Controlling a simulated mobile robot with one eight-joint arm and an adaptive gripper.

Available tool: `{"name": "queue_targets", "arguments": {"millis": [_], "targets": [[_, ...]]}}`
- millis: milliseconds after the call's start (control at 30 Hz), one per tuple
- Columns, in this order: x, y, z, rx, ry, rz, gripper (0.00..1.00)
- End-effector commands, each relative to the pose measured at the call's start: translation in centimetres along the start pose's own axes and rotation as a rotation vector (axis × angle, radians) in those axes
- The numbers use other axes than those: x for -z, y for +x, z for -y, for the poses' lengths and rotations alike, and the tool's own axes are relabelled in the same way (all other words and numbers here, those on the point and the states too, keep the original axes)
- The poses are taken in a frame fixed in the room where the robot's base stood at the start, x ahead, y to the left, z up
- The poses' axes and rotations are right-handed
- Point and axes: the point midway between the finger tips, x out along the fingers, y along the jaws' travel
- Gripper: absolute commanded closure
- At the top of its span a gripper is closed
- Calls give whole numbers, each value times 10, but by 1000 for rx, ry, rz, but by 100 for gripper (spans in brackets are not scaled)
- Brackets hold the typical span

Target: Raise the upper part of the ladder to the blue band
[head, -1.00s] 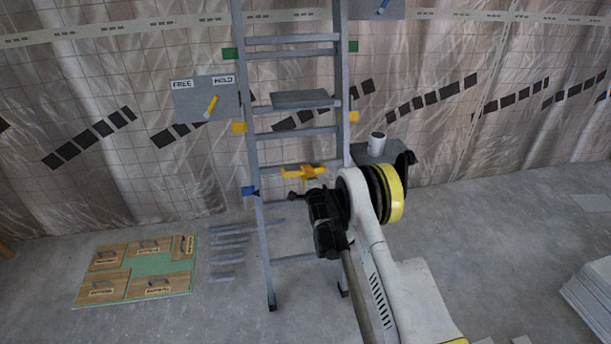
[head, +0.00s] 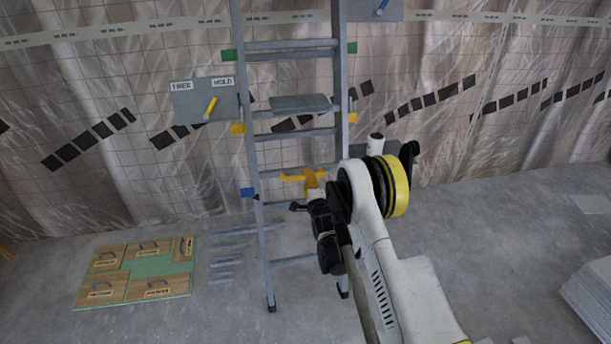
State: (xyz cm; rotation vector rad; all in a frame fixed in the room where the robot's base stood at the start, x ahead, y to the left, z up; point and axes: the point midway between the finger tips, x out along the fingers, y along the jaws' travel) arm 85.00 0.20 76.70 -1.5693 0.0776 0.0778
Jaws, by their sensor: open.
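The grey ladder (head: 252,160) stands upright in front of the draped wall, its feet on the floor. A blue band (head: 247,192) is low on its left rail, yellow bands (head: 238,128) are above it and green bands (head: 229,55) higher still. A yellow handle (head: 291,178) crosses the ladder just above my gripper. My gripper (head: 307,201) is open at the handle's lower right side; I cannot tell whether it touches. My arm hides part of the right rail. A yellow lever (head: 211,106) on a grey plate marked FREE and HOLD leans toward HOLD.
A grey step plate (head: 300,103) sits on the ladder. A white cup (head: 376,140) stands on a grey shelf behind my arm. A green board with wooden blocks (head: 165,266) and several grey bars (head: 228,249) lie on the floor at left. Stacked panels (head: 590,290) lie at right.

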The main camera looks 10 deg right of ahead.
Motion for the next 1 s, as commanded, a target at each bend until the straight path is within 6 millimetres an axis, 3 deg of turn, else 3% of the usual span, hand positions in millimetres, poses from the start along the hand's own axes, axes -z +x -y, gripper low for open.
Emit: {"name": "queue_targets", "arguments": {"millis": [200,700,867,1000], "targets": [[0,-23,0,0,0,0,59],[0,-24,4,-5,-9,0,59],[0,-27,42,-56,-102,1,59],[1,-46,98,-145,-265,15,59]]}}
